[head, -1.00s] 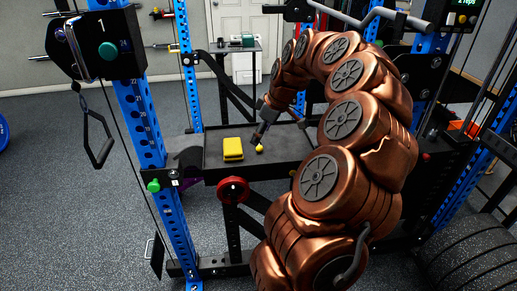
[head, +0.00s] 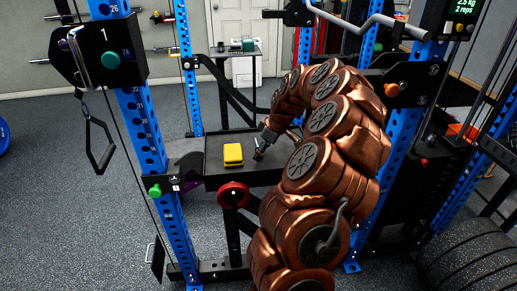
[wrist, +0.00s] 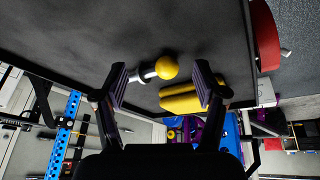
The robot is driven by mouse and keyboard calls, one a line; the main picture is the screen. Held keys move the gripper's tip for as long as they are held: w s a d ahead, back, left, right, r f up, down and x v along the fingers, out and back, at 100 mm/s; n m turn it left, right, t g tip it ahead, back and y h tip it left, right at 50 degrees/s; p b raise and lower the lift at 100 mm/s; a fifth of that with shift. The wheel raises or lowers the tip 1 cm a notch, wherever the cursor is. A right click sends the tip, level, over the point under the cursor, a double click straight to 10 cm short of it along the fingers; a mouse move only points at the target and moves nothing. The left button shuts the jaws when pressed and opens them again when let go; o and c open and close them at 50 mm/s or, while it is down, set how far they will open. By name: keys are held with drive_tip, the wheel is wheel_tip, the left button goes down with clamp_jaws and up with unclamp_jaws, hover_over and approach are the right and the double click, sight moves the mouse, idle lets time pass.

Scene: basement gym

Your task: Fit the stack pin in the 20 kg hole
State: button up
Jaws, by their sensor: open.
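The stack pin, with a yellow ball knob (wrist: 167,68) and a short silver shaft (wrist: 148,73), lies on a dark flat bench top (head: 216,168) in the wrist view. My gripper (wrist: 160,77) is open, with one finger to the left of the pin and one to the right; nothing is held. In the head view my gripper (head: 262,150) is low over the bench top and the pin is hidden there. A weight stack hole marked 20 kg cannot be made out in either view.
A yellow block (head: 233,154) lies on the bench top close to the pin; it also shows in the wrist view (wrist: 192,99). A red round knob (head: 233,195) sticks out in front. Blue rack uprights (head: 150,140) flank the bench. A display (head: 465,9) is upper right.

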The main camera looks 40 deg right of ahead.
drive_tip(key=shift+w+f, duration=0.1)
drive_tip(key=shift+f, duration=0.2)
clamp_jaws()
idle(0.4)
